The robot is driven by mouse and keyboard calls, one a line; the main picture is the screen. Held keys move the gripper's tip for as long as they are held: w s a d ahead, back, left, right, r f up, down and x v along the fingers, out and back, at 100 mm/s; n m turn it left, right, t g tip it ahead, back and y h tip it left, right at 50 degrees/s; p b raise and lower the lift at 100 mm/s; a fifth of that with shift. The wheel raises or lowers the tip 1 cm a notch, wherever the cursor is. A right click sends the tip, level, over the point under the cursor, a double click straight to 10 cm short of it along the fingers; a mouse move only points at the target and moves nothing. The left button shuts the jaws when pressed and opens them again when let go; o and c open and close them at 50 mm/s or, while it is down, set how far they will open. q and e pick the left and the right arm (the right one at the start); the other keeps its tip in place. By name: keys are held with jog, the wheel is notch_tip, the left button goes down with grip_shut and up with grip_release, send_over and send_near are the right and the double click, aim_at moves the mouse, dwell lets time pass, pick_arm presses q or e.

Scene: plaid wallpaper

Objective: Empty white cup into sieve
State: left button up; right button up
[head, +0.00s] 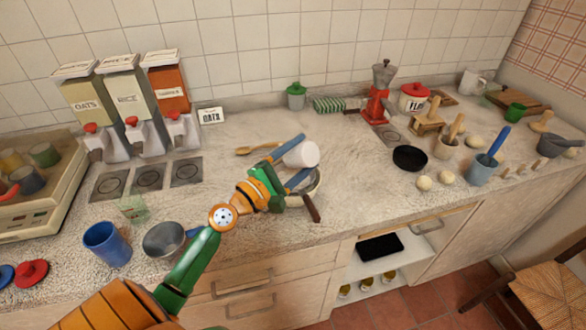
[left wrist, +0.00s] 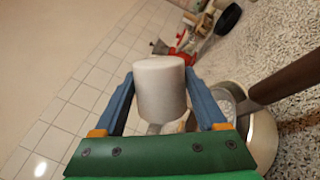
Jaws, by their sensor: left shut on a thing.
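The white cup (head: 298,154) is held between the blue fingers of my left gripper (head: 284,163), above the counter. In the left wrist view the cup (left wrist: 160,88) sits between both fingers of the left gripper (left wrist: 163,88). The cup looks tilted in the head view; I cannot see its inside. The sieve (head: 318,187), a round pale-rimmed piece with a dark brown handle (head: 312,208), lies below and beside the cup, partly hidden by my gripper. Its metal rim (left wrist: 264,140) also shows at the right of the left wrist view. My right gripper is not in view.
A wooden spoon (head: 256,150) lies behind my gripper. A metal pan (head: 164,240) and a blue cup (head: 106,244) stand at the left. The counter between sieve and black bowl is clear.

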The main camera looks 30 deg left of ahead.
aim_at(313, 163)
pick_arm(q)
jog(key=shift+a, duration=0.1)
jog(key=m, duration=0.1)
jog(key=d+m, duration=0.1)
jog(key=m, duration=0.1)
jog(key=shift+s+d+f+m+b, duration=0.1)
jog(key=shift+d+f+m+b, duration=0.2)
jog(key=shift+m, duration=0.1)
jog(key=shift+r+m+p, duration=0.3)
jog(key=shift+r+p, duration=0.2)
jog(key=shift+p, duration=0.05)
jog(key=shift+d+r+m+g, duration=0.15)
jog(key=shift+r+m+g, duration=0.15)
jog(key=m, duration=0.1)
jog(key=d+m, duration=0.1)
jog(key=m, duration=0.2)
jog(key=shift+s+d+f+g+h, duration=0.1)
jog(key=shift+d+f+g+h, duration=0.2)
jog(key=shift+f+g, duration=0.1)
jog(key=d+f+m+g+y+p, duration=0.1)
jog(key=d+f+m+p, duration=0.3)
jog(key=m, duration=1)
jog(key=shift+s+d+f+y+p, duration=0.15)
jog(key=shift+d+y+p, duration=0.55)
jog(key=shift+d+p, duration=0.7)
